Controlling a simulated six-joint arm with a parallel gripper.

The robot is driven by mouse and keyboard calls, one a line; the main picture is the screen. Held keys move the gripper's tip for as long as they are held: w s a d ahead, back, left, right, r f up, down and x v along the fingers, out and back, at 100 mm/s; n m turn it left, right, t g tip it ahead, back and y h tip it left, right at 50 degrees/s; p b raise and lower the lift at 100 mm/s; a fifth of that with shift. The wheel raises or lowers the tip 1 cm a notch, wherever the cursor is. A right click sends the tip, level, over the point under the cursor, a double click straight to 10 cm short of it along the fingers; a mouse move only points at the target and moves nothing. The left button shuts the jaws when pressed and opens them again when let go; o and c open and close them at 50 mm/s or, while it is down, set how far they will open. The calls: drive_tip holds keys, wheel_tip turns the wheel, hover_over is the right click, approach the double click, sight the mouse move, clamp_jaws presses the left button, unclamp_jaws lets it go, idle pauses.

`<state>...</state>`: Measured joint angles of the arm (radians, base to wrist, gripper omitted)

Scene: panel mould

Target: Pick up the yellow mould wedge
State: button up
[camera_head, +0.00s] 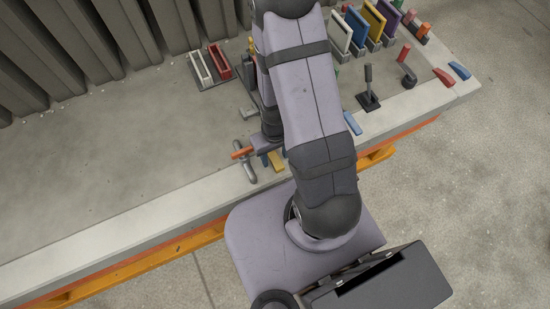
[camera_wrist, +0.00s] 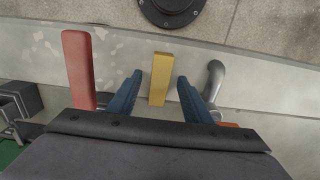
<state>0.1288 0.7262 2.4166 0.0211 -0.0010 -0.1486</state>
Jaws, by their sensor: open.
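The yellow mould wedge (camera_wrist: 160,80) lies on the pale concrete edge and shows whole between my two blue fingers in the wrist view. My gripper (camera_wrist: 159,77) is open, with one finger on each side of the wedge and a gap on both sides. I cannot tell how far the fingertips are above it. In the head view a small part of the wedge (camera_head: 277,162) shows beside my gripper (camera_head: 265,159); my arm hides what is just to the right.
A grey metal handle (camera_wrist: 214,78) is close right of my fingers, and a red wedge (camera_wrist: 78,65) stands out on the left. Coloured panels in a rack (camera_head: 358,28) and a black clamp (camera_head: 369,90) are further right. The table's left is clear.

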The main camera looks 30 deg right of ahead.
sight(275, 158)
drive_tip(key=shift+f, duration=0.2)
drive_tip(key=shift+c, duration=0.3)
clamp_jaws()
drive_tip(key=shift+r, duration=0.15)
wheel_tip(275, 158, up, 10)
idle(0.7)
